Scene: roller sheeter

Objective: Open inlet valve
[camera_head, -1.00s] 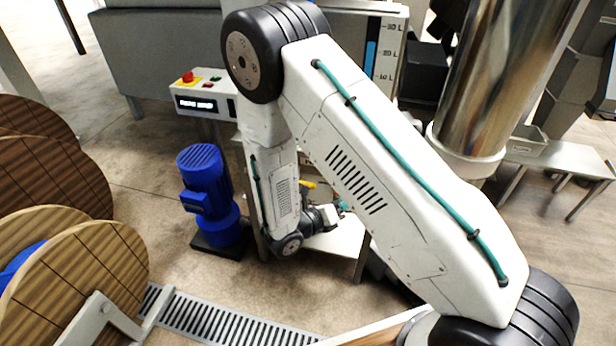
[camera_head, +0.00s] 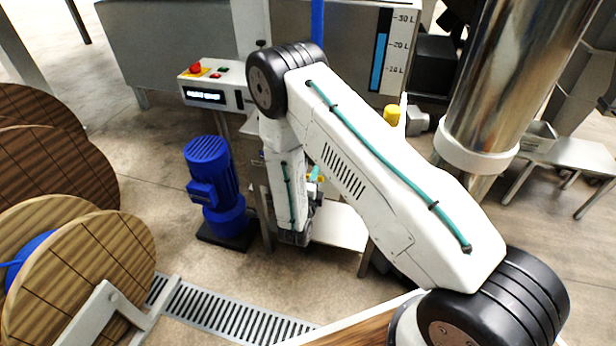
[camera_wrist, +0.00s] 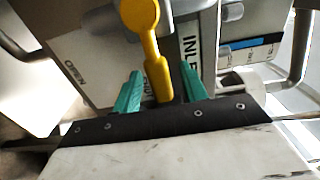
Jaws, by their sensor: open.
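The inlet valve's yellow lever (camera_wrist: 152,45) shows in the wrist view, running down from a round end at the top. A white plate to the left reads "OPEN". My gripper (camera_wrist: 160,72) is open, with one teal finger on each side of the lever's lower part. Gaps show between fingers and lever, and I cannot tell if either touches. In the head view my gripper (camera_head: 316,176) is small and partly hidden by my arm.
A blue motor (camera_head: 214,188) stands left of my forearm. A control box (camera_head: 206,92) with a red button sits above it. A shiny metal column (camera_head: 502,85) is at right. Wooden reels (camera_head: 85,275) and a floor grate (camera_head: 225,316) are at lower left.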

